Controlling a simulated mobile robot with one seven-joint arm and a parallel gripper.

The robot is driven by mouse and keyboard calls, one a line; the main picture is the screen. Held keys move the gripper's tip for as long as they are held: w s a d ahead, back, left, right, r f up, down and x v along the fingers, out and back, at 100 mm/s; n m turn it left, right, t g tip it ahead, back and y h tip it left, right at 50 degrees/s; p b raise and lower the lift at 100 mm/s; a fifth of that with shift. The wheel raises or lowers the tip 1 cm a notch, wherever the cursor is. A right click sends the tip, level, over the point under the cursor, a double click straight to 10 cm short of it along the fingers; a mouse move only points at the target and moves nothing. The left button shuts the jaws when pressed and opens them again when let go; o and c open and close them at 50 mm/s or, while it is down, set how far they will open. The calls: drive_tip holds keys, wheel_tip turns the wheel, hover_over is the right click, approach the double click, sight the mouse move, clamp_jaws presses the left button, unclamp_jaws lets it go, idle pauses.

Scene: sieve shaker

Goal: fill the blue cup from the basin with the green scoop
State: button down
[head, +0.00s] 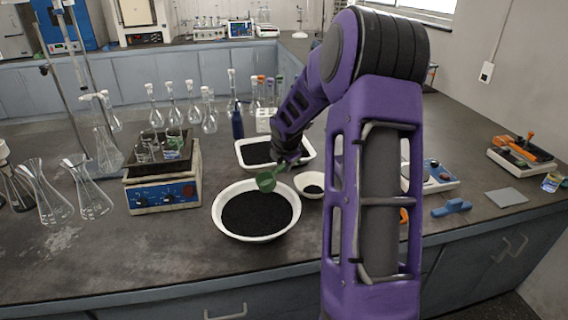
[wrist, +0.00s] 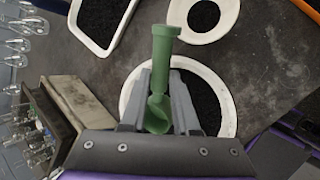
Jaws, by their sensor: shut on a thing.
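My gripper (head: 284,164) is shut on the green scoop (head: 268,180). In the wrist view my gripper (wrist: 160,105) has the scoop (wrist: 164,55) between its two fingers. The scoop is above the back rim of the white round basin (head: 221,222), which holds black grains. The basin also shows behind the fingers in the wrist view (wrist: 222,86). I cannot tell whether the scoop has grains in it. I cannot make out a clear blue cup. A dark blue upright container (head: 237,123) stands behind the white tray.
A white rectangular tray (head: 309,147) and a small white bowl (head: 309,177), both with black grains, sit close behind the basin. A shaker (head: 165,192) with glassware stands left, with flasks (head: 93,200) beyond it. A blue tool (head: 452,207) lies right. The front counter is clear.

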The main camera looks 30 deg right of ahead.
drive_tip(key=shift+w+d+f+m+g+y, duration=0.15)
drive_tip(key=shift+d+f+m+y, duration=0.2)
drive_tip(key=shift+y, duration=0.5)
drive_tip(key=shift+s+d+f+m+g+y, duration=0.1)
drive_tip(key=shift+d+f+m+g+y, duration=0.1)
drive_tip(key=shift+f+y, duration=0.45)
drive_tip(key=shift+r, duration=0.25)
